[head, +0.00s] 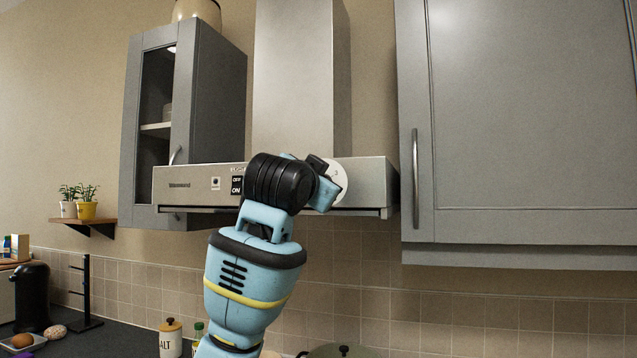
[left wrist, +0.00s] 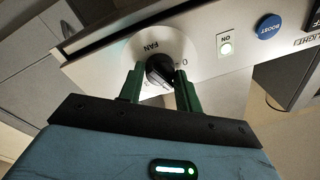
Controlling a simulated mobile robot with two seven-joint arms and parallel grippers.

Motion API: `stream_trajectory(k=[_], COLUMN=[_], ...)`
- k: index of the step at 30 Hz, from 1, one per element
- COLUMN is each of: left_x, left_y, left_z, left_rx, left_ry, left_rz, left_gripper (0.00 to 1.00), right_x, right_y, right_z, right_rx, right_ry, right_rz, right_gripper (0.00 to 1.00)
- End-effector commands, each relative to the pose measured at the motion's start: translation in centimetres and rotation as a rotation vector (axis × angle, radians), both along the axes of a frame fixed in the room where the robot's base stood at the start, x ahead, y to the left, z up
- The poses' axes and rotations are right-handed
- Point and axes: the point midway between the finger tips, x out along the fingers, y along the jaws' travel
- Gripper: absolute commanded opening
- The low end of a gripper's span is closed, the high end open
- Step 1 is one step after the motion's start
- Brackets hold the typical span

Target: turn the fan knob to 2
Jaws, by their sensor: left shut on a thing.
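The fan knob (left wrist: 159,69) is a dark knob on a round white dial marked FAN on the range hood's front panel. In the head view the white dial (head: 339,178) shows partly behind my left gripper (head: 327,187), and the knob is hidden. My right gripper is in neither view.
The hood panel (head: 370,183) also carries an OFF/ON switch (head: 237,185); a blue BOOST button (left wrist: 268,27) and lit ON indicator (left wrist: 226,46) sit beside the dial. Grey cabinets flank the hood, a tall one (head: 520,120) at right. Jars and a pot lid show below.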

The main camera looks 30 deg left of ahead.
Motion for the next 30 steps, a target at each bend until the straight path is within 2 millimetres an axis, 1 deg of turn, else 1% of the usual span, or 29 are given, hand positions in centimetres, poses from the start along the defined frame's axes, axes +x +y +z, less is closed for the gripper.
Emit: stream_trajectory(k=[6,15,22,30], left_x=[0.05,0.05,0.08,0.11], left_y=[0.05,0.02,-0.01,0.00], left_z=[-0.17,-0.23,-0.29,-0.33], left_rx=[0.197,0.414,0.513,0.556], left_ry=[0.049,0.102,0.127,0.137], left_rz=[0.001,0.001,-0.001,-0.002], left_gripper=[0.11,0.11,0.11,0.11], right_x=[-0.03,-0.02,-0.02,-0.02], right_y=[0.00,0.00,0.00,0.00], right_z=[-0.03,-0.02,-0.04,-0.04], right_rx=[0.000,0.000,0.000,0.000], right_ry=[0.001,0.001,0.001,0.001], right_rz=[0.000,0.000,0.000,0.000], right_gripper=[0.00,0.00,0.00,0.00])
